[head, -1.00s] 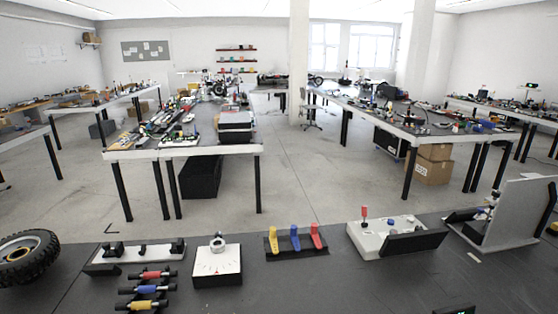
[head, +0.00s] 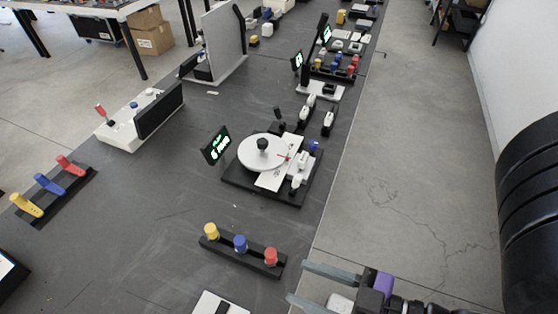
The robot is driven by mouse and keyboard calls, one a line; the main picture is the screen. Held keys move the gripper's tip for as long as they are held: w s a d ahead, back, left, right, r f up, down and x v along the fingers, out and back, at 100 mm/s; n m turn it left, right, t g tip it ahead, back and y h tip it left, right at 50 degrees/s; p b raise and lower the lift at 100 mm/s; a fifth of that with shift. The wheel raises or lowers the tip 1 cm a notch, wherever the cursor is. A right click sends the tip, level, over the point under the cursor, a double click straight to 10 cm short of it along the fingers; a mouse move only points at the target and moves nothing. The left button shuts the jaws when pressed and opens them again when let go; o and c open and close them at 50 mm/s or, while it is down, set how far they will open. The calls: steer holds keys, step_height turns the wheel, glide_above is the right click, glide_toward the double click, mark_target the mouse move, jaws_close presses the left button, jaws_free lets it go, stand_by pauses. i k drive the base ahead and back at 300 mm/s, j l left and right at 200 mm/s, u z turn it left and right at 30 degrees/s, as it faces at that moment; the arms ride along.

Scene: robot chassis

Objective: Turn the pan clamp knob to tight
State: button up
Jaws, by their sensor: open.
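A turntable device with a round white disc (head: 252,158) stands on a black base (head: 235,181) on the dark bench. A black knob (head: 262,145) rises from the disc. A blue knob (head: 314,145) sits at the base's right edge, and a red pointer lies by the disc's right side. No label shows which knob is the pan clamp, and its setting is unreadable. My gripper (head: 296,281) is at the bottom, by the bench's right edge, below and apart from the turntable. Its two grey fingers are spread with nothing between them.
A black strip with yellow, blue and red knobs (head: 241,243) lies between my gripper and the turntable. A small green-lit display (head: 216,145) stands left of the turntable. A white panel (head: 222,40) stands farther back. Open floor (head: 400,150) lies right of the bench.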

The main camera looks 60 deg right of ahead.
mark_target(313, 145)
steer(key=z, duration=1.25)
